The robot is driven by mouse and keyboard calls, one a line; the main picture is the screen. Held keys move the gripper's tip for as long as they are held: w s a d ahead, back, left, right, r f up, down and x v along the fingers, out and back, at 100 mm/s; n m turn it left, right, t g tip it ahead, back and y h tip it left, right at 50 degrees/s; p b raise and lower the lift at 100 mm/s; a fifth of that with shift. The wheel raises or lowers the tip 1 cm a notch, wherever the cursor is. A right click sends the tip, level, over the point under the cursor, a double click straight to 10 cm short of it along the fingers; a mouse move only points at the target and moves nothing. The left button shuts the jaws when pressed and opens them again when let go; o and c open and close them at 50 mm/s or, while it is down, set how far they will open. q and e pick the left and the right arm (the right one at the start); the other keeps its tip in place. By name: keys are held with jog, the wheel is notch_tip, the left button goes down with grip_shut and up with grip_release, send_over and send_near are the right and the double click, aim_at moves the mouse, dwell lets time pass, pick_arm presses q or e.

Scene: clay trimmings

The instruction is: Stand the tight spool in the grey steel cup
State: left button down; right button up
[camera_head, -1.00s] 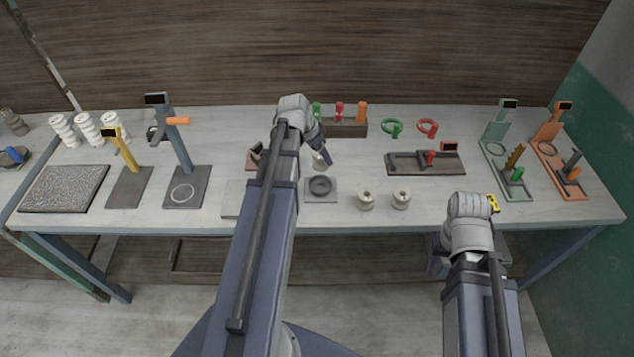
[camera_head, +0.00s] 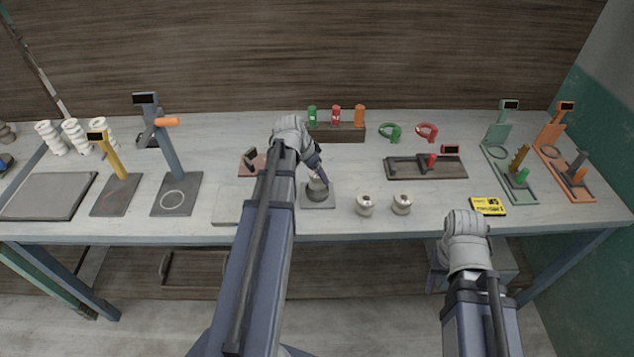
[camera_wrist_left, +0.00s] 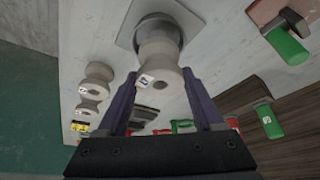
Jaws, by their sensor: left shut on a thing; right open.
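My left gripper (camera_head: 320,179) is shut on a pale spool (camera_head: 317,186), which also shows between the purple fingers in the left wrist view (camera_wrist_left: 158,55). The spool is upright at the grey steel cup (camera_wrist_left: 155,17), a low round cup on a square grey plate (camera_head: 331,200). The spool's lower end is over or inside the cup; I cannot tell whether it touches the bottom. Two more pale spools, one (camera_head: 364,205) and another (camera_head: 401,204), stand to the right of the plate. My right gripper (camera_head: 438,262) is open, low at the table's front edge, mostly hidden by its wrist.
A yellow box (camera_head: 487,206) lies near the front right edge. A dark tray fixture (camera_head: 426,168) and green and orange stands are further right. A wooden rack (camera_head: 337,133) with coloured plugs is behind. A pale flat plate (camera_head: 228,206) lies left of the cup's plate.

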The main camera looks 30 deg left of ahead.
aim_at(314, 175)
pick_arm(q)
notch_tip(314, 175, down, 3)
jog(key=shift+f+b, duration=0.2)
jog(key=shift+b, duration=1.05)
jog(key=shift+r, duration=0.15)
jog(key=c, duration=0.5)
grip_release()
jog(key=shift+f, duration=0.2)
jog(key=o, duration=0.5)
jog(key=shift+c, duration=0.2)
jog(key=shift+r, duration=0.15)
